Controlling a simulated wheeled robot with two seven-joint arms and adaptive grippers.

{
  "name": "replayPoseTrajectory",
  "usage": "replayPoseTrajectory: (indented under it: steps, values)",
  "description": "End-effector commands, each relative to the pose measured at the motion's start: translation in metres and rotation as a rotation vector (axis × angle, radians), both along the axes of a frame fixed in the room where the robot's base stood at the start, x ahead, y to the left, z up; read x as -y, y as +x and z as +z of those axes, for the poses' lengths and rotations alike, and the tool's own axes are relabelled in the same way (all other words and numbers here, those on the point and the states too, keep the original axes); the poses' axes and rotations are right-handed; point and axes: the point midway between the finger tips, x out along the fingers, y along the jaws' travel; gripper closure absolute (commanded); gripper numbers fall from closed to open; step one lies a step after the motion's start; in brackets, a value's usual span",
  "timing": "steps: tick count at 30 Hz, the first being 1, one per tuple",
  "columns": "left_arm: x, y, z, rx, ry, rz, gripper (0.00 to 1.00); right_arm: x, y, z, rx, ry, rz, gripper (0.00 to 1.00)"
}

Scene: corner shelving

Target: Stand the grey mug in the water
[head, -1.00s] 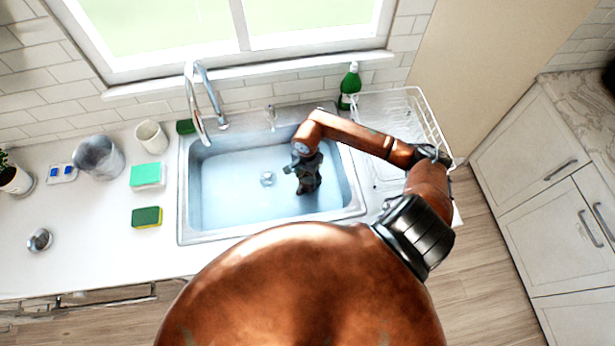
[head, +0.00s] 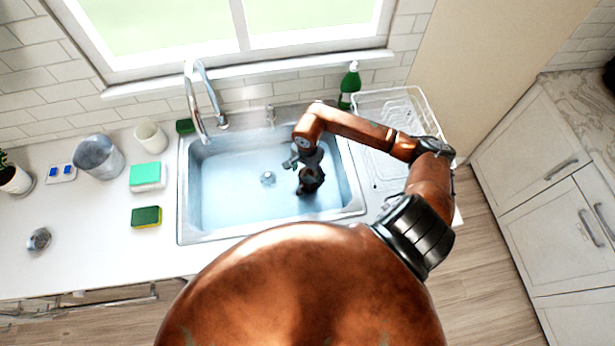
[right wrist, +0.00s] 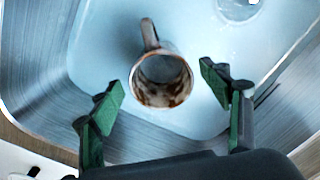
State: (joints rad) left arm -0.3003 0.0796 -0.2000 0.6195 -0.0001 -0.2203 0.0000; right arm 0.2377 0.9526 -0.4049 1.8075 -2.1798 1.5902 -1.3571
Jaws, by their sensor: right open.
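The grey mug (right wrist: 160,80) has brown stains and stands in the sink, its open mouth and handle showing in the right wrist view. The water (head: 235,190) is pale blue in the sink basin (head: 180,215). My left gripper is not in view.
A faucet (head: 207,95) stands behind the sink. A white dish rack (head: 432,115) and a green bottle (head: 349,85) are at the right. Sponges (head: 146,217), a white cup (head: 150,136) and a grey container (head: 98,157) stand on the left counter, whose front is mostly clear.

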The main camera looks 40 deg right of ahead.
Motion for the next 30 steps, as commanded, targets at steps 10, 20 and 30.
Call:
replayPoseTrajectory:
  steps: [10,20,30]
  values:
    - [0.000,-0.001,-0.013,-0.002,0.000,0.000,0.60,0.001,0.001,0.070,0.003,-0.002,0.002,0.29]
    - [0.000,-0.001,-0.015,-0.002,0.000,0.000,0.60,0.000,0.000,0.095,0.000,-0.001,0.000,0.29]
    - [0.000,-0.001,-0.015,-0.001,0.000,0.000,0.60,0.000,0.000,0.094,0.000,0.000,0.000,0.29]
